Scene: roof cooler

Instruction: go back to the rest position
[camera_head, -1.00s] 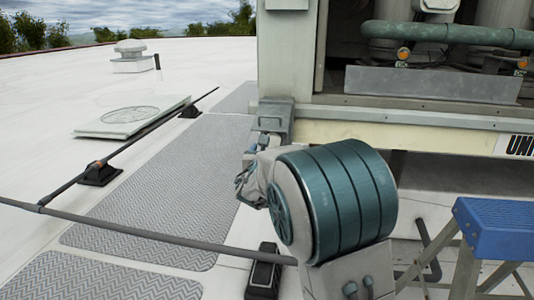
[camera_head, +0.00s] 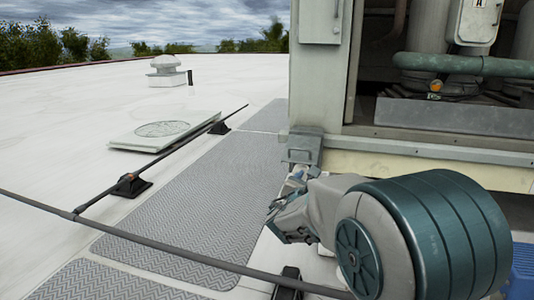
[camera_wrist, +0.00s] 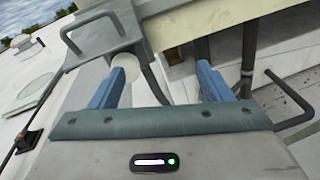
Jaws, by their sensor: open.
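My gripper (camera_wrist: 160,68) is open in the wrist view, its two blue fingers spread apart with nothing held between them. A pale round thing shows just behind the left finger; I cannot tell what it is. In the head view, my gripper (camera_head: 296,178) is small and partly hidden by my own arm. It is near the grey bracket (camera_head: 303,147) at the cooler's lower corner. I cannot tell whether it touches the bracket, which also shows at the top of the wrist view (camera_wrist: 104,32).
The open cooler cabinet (camera_head: 318,90) stands at the right. A grey rail (camera_head: 190,252) crosses the front, and another rod runs along the textured walkway mat (camera_head: 200,200). A blue stool (camera_head: 523,268) shows at the right edge. The white roof at the left is mostly bare.

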